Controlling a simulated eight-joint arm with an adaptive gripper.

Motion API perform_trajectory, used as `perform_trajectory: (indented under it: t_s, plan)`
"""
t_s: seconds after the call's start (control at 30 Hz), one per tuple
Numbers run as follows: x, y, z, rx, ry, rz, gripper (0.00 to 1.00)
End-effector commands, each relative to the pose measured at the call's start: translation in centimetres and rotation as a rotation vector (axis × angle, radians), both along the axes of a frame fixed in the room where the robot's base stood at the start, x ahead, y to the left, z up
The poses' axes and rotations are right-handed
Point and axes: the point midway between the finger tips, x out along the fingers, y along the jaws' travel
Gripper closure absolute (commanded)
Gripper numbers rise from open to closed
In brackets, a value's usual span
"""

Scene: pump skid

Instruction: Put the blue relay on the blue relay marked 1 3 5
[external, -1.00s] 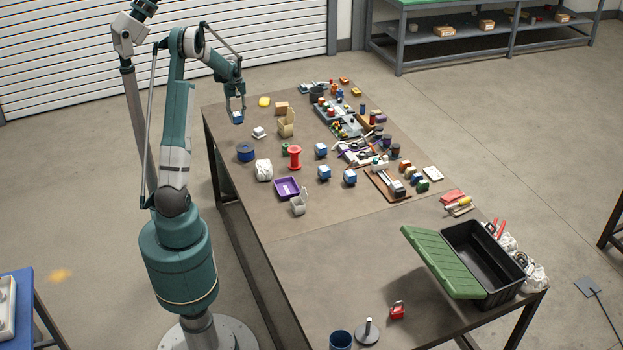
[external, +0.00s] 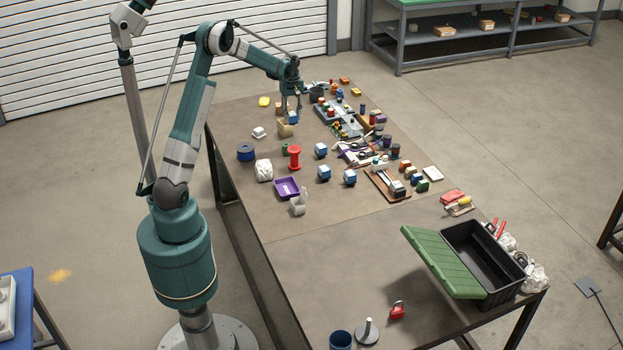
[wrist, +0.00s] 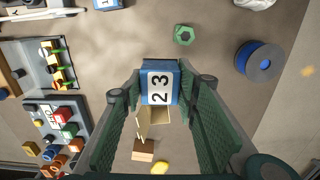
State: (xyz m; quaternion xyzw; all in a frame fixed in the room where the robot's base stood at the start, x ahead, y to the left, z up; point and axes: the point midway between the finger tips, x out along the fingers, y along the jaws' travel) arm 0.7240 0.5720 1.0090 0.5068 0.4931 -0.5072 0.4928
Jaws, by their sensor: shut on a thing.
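My gripper (external: 292,108) is shut on a blue relay (external: 292,118) and holds it above the table beside the beige holder. In the wrist view the held relay (wrist: 160,68) sits between the two fingers of my gripper (wrist: 161,90), its white label reading "2 3" sideways. Three other blue relays stand on the table: one at the back (external: 321,150), one in the middle (external: 324,173) and one at the right (external: 350,177). Their markings are too small to read. Part of a blue relay (wrist: 107,4) shows at the wrist view's top edge, its label cut off.
The beige holder (external: 285,130) is just below my gripper. A red spool (external: 294,157), blue tape roll (external: 246,152) and purple tray (external: 286,188) stand nearby. Trays with coloured parts (external: 345,127) line the right side.

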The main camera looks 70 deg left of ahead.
Motion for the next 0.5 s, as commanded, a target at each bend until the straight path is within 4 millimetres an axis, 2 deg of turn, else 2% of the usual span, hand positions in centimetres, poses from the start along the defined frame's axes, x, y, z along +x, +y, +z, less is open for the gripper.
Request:
perform_trajectory:
  t_s: [0.03, 0.2, 0.5]
  plan:
    - [1.3, -1.3, 0.3, 0.0, 0.0, -0.002, 0.84]
    - [4.8, -5.2, 1.0, 0.0, 0.0, 0.006, 0.84]
    - [9.3, -11.0, 1.8, 0.0, 0.0, 0.021, 0.84]
